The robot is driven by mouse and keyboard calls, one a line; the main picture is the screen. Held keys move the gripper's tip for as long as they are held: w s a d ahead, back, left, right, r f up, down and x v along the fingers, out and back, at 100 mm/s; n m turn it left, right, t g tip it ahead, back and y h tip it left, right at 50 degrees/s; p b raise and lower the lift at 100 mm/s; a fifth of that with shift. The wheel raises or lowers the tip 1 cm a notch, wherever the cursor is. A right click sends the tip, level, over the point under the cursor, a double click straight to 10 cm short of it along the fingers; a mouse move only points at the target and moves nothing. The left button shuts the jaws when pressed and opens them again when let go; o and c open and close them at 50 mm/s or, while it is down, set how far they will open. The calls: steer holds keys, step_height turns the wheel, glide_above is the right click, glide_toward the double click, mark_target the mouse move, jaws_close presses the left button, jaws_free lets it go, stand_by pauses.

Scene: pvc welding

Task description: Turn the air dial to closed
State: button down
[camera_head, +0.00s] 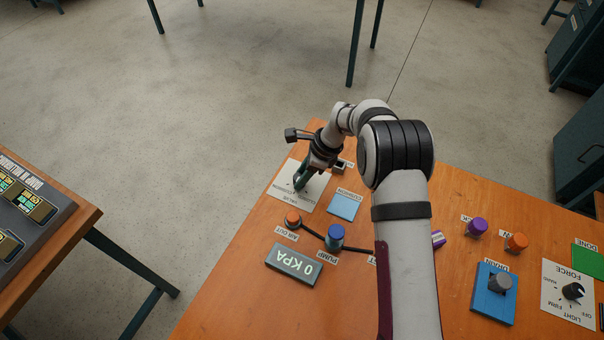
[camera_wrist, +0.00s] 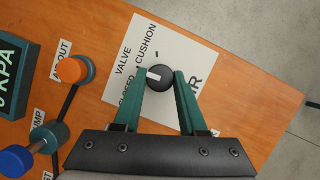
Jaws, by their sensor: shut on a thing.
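The air dial (camera_wrist: 160,79) is a round dark knob with a white pointer mark, on a white plate (camera_wrist: 203,58) in the wrist view. The pointer faces left, toward the partly covered "CLOSED" and "VALVE" labels; "CUSHION" is printed above. My gripper (camera_wrist: 160,74) has its two green fingers on either side of the knob, shut on it. In the head view my gripper (camera_head: 301,180) is over the plate (camera_head: 287,182) at the bench's far left part, and the knob itself is hidden there.
An orange air-out knob (camera_head: 293,217), a blue pump knob (camera_head: 336,231) and a gauge reading 0 KPA (camera_head: 294,263) are nearby. A blue cushion pad (camera_head: 345,206) lies just right of the plate. My arm covers the bench's middle. Bare wood lies left of the gauge.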

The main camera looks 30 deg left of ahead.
steer(key=n+g, duration=0.1)
steer(key=n, duration=0.2)
steer(key=n+h, duration=0.1)
steer(key=n, duration=0.1)
steer(key=shift+w+a+n+g, duration=0.1)
steer(key=shift+w+n+g, duration=0.05)
steer(key=shift+n+g, duration=0.25)
steer(key=n+h, duration=0.1)
steer(key=n, duration=0.1)
steer(key=n+g+h, duration=0.1)
steer(key=n, duration=0.2)
steer(key=shift+a, duration=0.1)
steer(key=shift+n, duration=0.3)
steer(key=shift+c, duration=2.3)
jaws_free()
steer(key=r, duration=0.2)
steer(key=d+r, duration=0.1)
steer(key=r, duration=0.2)
steer(key=shift+w+d, duration=0.15)
steer(key=w+d+r, duration=0.1)
steer(key=d+r, duration=0.5)
steer(key=d, duration=0.4)
steer(key=shift+w+d, duration=0.15)
